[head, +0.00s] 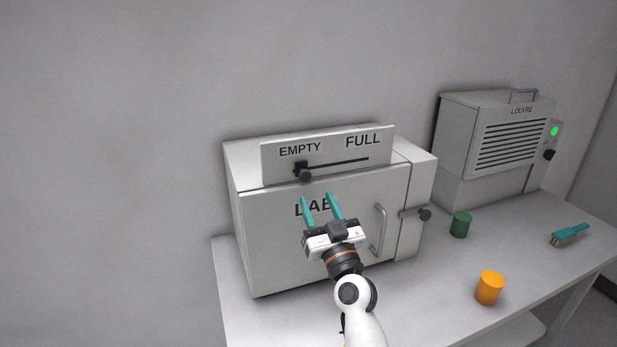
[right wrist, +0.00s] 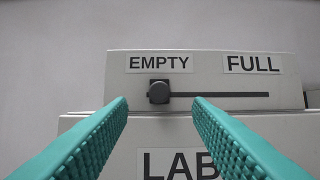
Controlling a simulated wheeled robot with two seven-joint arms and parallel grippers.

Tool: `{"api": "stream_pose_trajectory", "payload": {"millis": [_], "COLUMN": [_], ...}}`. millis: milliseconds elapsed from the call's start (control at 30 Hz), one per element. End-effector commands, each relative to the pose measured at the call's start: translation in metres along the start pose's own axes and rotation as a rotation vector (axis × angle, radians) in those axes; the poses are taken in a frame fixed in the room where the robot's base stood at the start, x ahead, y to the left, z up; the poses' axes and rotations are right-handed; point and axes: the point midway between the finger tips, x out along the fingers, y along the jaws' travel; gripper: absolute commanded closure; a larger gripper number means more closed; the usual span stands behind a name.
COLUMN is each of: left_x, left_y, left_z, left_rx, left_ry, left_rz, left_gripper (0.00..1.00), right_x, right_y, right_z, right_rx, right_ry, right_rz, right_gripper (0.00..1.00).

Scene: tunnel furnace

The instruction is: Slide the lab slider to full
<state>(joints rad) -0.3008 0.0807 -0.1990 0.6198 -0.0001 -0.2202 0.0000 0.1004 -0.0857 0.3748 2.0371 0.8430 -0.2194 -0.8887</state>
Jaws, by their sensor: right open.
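The lab slider is a dark knob (head: 304,172) on a black slot (head: 340,162) in an upright grey panel (head: 378,151) on top of the LAB box (head: 270,225). The knob sits at the left end of the slot, under the EMPTY label; the FULL label is to its right. My right gripper (head: 318,197) is open and empty in front of the box, below the knob. In the right wrist view the knob (right wrist: 159,92) shows between the two teal fingers, farther away and nearer the left one; they appear not to touch it. My left gripper is not in view.
The LAB box has a door handle (head: 379,230) and a dark side knob (head: 424,214). The table front (head: 430,300) is clear.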

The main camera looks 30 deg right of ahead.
Motion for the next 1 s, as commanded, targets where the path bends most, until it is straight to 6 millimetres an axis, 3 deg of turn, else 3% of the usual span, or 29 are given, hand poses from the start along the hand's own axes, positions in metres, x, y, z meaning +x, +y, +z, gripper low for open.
{"api": "stream_pose_trajectory", "payload": {"millis": [100,300,733,767,1000], "left_x": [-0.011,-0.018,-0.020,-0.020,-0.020], "left_y": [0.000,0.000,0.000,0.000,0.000], "left_z": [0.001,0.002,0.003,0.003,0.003], "left_rx": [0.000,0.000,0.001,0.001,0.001], "left_ry": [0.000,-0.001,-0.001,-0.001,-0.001], "left_rz": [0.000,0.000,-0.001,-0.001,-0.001], "left_gripper": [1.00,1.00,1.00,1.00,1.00], "right_x": [0.027,0.055,0.065,0.065,0.065], "right_y": [0.000,0.000,0.001,0.001,0.001], "right_z": [0.004,0.002,0.000,0.000,0.000], "right_rx": [0.001,0.001,0.000,0.000,0.000], "right_ry": [-0.001,0.000,0.001,0.001,0.001], "right_rz": [0.001,0.001,0.002,0.002,0.002], "right_gripper": [0.54,0.54,0.54,0.56,0.95]}}
